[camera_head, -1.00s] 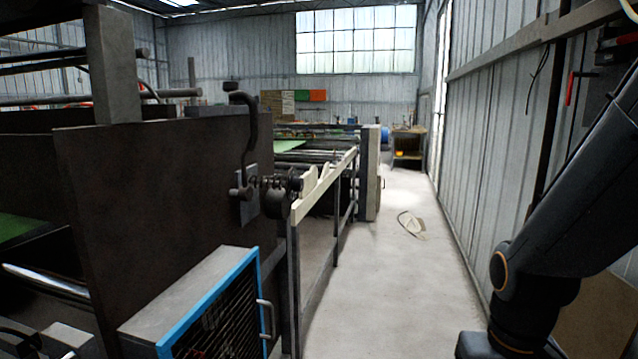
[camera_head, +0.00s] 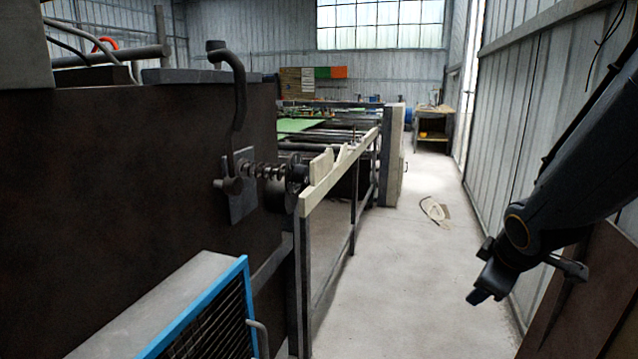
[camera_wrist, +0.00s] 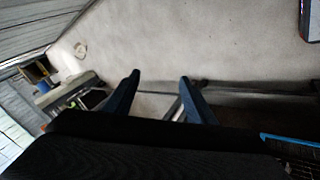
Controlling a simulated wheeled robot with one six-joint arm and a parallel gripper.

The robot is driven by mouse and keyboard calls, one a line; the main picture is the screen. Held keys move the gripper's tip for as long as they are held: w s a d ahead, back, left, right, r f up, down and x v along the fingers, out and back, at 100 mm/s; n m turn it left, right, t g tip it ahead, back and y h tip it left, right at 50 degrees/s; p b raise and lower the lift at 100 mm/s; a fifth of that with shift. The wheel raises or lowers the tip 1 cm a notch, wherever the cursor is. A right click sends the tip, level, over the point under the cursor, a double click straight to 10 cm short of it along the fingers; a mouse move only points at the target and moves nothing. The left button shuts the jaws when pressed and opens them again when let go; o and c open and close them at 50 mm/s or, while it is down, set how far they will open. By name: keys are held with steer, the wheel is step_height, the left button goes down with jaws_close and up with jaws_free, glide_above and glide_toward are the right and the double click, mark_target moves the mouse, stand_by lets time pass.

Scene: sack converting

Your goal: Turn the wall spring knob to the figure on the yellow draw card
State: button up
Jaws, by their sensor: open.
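A coil spring (camera_head: 265,172) with a dark round knob (camera_head: 297,174) at its right end sticks out from a grey plate (camera_head: 243,205) on the dark machine wall (camera_head: 120,180), left of centre in the head view. A curved crank handle (camera_head: 239,95) rises beside the spring. No figures can be read on the knob. I cannot make out a yellow draw card in either view. My gripper (camera_head: 482,294) hangs at the right, well away from the knob. In the wrist view its two blue fingers (camera_wrist: 160,77) are apart with nothing between them.
A blue-framed grille box (camera_head: 190,310) stands low in front of the machine. A pale rail (camera_head: 340,165) on posts runs back from the knob. A whitish thing (camera_head: 435,210) lies on the aisle floor (camera_head: 400,270), which is otherwise mostly clear. A corrugated wall (camera_head: 520,110) bounds the right.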

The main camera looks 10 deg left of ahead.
mark_target(307, 176)
steer(key=w+a+r+n+t+y+b, duration=0.1)
steer(key=w+a+r+n+t+y, duration=0.1)
steer(key=w+a+r+n+y, duration=0.55)
steer(key=w+a+r+n+t+y+b, duration=0.25)
steer(key=w+a+r+n, duration=0.3)
steer(key=a+n, duration=0.5)
steer(key=s+a+r+n+g+y, duration=0.1)
steer(key=s+a+n+g+y, duration=0.1)
steer(key=a+n, duration=0.4)
steer(key=s+a+r+n+g+y, duration=0.2)
steer(key=s+a+n+g+y, duration=0.1)
steer(key=n, duration=0.7)
steer(key=s+a+r+n+g+y, duration=0.2)
steer(key=a+n+g, duration=0.4)
steer(key=a+n, duration=0.3)
steer(key=shift+s+r+y, duration=0.15)
steer(key=shift+s+y, duration=0.35)
steer(key=shift+s, duration=0.85)
steer(key=c, duration=1)
